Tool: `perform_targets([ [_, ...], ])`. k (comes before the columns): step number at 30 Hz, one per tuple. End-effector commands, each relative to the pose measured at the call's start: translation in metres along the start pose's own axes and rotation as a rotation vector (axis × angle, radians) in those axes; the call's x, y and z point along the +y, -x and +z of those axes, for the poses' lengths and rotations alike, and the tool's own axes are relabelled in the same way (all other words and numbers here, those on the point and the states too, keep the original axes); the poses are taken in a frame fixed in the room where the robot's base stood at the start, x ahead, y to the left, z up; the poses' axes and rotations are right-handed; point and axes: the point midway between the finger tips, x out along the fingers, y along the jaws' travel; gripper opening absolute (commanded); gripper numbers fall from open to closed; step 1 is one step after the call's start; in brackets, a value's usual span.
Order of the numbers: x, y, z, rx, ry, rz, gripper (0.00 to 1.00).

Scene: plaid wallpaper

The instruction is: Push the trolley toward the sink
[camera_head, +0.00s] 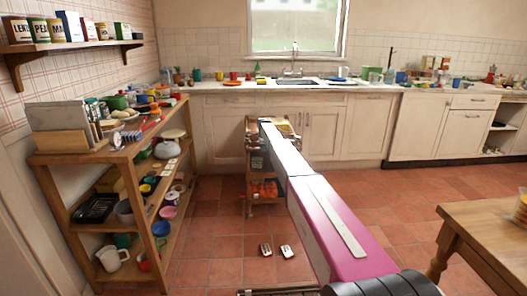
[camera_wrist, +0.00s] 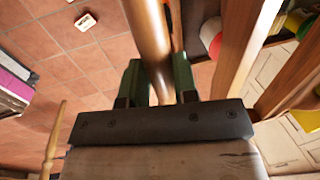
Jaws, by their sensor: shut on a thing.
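The trolley (camera_head: 249,190) stands on the tiled floor in front of the counter cabinets, with orange items on a lower shelf. My arm hides part of its top and right side in the head view. The sink (camera_head: 296,82) is set in the counter behind the trolley, below the window. In the wrist view my gripper (camera_wrist: 157,82) has its green fingers on either side of a round copper-brown bar (camera_wrist: 148,35), apparently the trolley's handle, and is shut on it. My gripper is hidden in the head view.
A wooden shelf unit (camera_head: 50,185) full of kitchenware stands at the left. A wooden table (camera_head: 490,225) is at the right front. Two small white-and-red items (camera_head: 286,251) lie on the floor before the trolley.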

Motion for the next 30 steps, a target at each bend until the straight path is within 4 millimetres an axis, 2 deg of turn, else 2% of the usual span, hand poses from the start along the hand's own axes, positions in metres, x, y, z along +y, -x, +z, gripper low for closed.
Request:
perform_targets([
  [7,0.0,0.0,0.0,0.0,-0.001,0.002,0.0],
  [8,0.0,0.0,0.0,0.0,-0.001,0.002,0.34],
  [10,0.0,0.0,0.0,0.0,-0.001,0.002,0.57],
  [23,0.0,0.005,0.0,0.0,-0.001,0.002,0.57],
  [26,0.001,0.014,0.0,0.0,-0.001,0.001,0.57],
  [30,0.0,0.035,0.0,0.0,-0.001,-0.001,0.57],
])
